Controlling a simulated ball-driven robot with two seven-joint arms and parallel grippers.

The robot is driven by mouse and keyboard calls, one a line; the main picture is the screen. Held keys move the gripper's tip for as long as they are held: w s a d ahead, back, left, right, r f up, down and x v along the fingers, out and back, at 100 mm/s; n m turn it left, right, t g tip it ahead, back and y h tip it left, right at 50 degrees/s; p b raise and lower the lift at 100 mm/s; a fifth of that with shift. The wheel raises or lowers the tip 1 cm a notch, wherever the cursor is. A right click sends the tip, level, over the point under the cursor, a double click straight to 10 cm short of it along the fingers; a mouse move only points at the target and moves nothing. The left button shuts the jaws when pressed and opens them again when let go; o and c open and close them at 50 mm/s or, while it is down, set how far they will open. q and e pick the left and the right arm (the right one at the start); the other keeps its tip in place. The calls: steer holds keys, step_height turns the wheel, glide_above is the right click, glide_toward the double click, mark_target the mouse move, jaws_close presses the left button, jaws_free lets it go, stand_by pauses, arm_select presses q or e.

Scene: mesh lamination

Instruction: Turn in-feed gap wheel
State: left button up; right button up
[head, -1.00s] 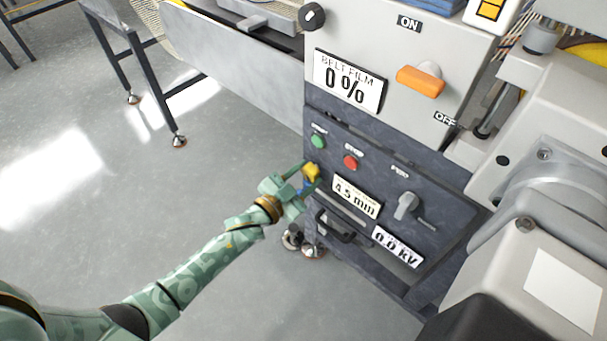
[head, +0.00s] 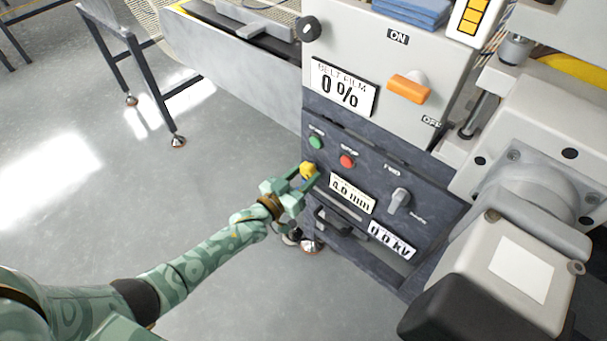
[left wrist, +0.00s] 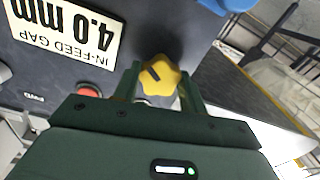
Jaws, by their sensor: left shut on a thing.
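The in-feed gap wheel is a small yellow lobed knob (head: 308,170) on the left side of the dark control panel. It also shows in the left wrist view (left wrist: 160,75), with a dark mark on its face. My left gripper (head: 304,177) has its fingers on either side of the knob and is shut on it. The in-feed gap display (head: 352,193) sits right of the knob; in the left wrist view it appears upside down (left wrist: 60,35) and reads 4.0 mm. My right gripper is not in view.
A green button (head: 316,142) and a red button (head: 347,161) sit close above the knob. A grey selector (head: 399,201), a kV display (head: 392,241) and a black handle (head: 333,224) are nearby. An orange switch (head: 409,89) is higher up.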

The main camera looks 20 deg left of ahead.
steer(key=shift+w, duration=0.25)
arm_select(q)
steer(key=o, duration=1)
steer(key=shift+c, duration=0.2)
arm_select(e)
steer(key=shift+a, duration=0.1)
arm_select(q)
steer(key=shift+s+a, duration=0.15)
steer(key=shift+s, duration=0.2)
steer(key=p+v, duration=0.5)
steer(key=v, duration=1)
steer(key=shift+s, duration=0.3)
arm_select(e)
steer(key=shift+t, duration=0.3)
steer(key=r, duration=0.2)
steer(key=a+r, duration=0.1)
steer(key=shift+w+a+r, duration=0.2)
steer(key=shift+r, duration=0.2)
arm_select(q)
steer(key=shift+a, duration=0.15)
